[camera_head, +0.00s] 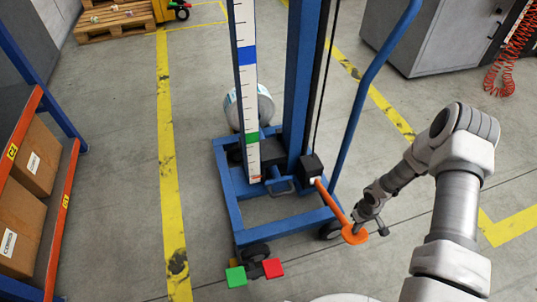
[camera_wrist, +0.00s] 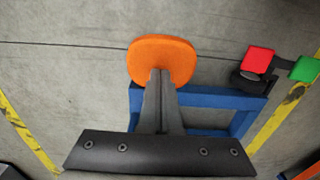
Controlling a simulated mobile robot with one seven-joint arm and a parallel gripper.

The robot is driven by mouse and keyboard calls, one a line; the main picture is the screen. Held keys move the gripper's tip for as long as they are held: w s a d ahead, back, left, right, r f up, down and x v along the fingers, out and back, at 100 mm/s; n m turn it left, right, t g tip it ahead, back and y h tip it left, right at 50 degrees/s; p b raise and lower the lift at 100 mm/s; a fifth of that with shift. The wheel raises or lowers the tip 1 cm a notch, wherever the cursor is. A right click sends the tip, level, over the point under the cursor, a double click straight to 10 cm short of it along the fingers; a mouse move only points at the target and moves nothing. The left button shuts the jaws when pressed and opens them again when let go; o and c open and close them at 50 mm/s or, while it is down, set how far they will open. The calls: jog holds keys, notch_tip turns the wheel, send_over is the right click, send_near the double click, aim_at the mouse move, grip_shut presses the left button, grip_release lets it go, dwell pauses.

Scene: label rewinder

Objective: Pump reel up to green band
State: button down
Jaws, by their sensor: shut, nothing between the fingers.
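A blue wheeled lifter (camera_head: 295,75) stands on the floor. Its upright white scale (camera_head: 247,95) has a blue band (camera_head: 247,55) high up and a green band (camera_head: 252,138) lower down. A pale reel (camera_head: 265,108) shows behind the scale, partly hidden by it. A small orange mark is near the scale's foot. An orange lever (camera_head: 330,202) slopes from a black box to a round orange pad (camera_head: 348,236). My gripper (camera_head: 357,227) is shut and empty at the pad. In the wrist view the fingertips overlap the pad (camera_wrist: 162,52); I cannot tell whether they touch.
Green (camera_head: 236,276) and red (camera_head: 272,268) pedals sit at the lifter's front corner. A curved blue handle (camera_head: 375,75) rises at its right. A shelf with cardboard boxes (camera_head: 28,157) stands at left, a grey cabinet (camera_head: 425,38) at back right. Floor between is clear.

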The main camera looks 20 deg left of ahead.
notch_tip(320, 180, down, 15)
jog(key=b, duration=0.2)
notch_tip(320, 180, up, 16)
jog(key=p, duration=1)
jog(key=shift+w+a+r, duration=0.1)
jog(key=shift+a+r, duration=0.05)
jog(key=shift+r, duration=0.05)
jog(key=shift+f+b, duration=4.9)
jog(key=shift+f, duration=2.95)
notch_tip(320, 180, up, 16)
jog(key=p, duration=1)
jog(key=shift+f, duration=0.15)
